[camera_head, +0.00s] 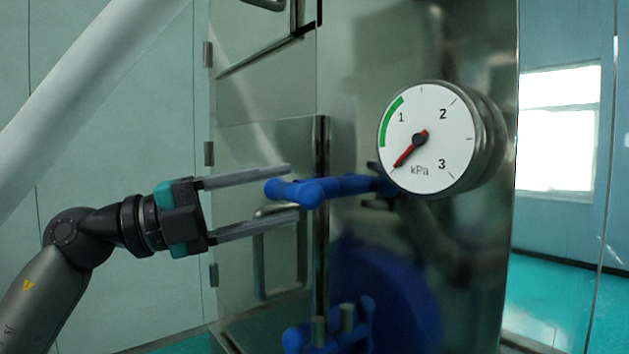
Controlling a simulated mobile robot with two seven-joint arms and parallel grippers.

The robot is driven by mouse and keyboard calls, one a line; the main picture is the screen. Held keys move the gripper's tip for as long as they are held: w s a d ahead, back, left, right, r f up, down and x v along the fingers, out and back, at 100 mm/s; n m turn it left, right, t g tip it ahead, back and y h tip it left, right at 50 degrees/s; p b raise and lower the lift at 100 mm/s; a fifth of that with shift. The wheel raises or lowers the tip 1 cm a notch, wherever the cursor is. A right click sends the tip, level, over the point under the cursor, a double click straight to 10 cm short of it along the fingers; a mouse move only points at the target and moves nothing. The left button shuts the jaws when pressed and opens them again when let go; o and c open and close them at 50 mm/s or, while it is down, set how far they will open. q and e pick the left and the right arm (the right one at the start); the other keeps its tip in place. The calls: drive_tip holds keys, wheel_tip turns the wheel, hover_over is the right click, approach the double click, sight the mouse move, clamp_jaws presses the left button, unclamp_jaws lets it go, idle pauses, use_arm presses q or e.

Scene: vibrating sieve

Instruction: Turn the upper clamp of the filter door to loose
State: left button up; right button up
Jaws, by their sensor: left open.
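The upper clamp (318,191) of the filter door is a blue handle lying across the door's right edge, with a knob at its left end. The filter door (235,160) is a shiny metal panel with hinges on its left side. My left gripper (294,194) comes in from the left and is open, one grey finger above and one below the left end of the clamp. I cannot tell whether the fingers touch it. The lower clamp (330,330), also blue, is at the bottom of the view. My right gripper is not in view.
A round pressure gauge (428,138) with a red needle sticks out right of the upper clamp. A metal door handle (262,265) lies below my left gripper. A metal housing (470,265) fills the middle; a window (560,125) and green floor are at right.

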sight(315, 187)
use_arm(q)
drive_tip(key=shift+x, duration=2.75)
drive_tip(key=shift+c, duration=0.3)
drive_tip(key=shift+r, duration=0.1)
clamp_jaws()
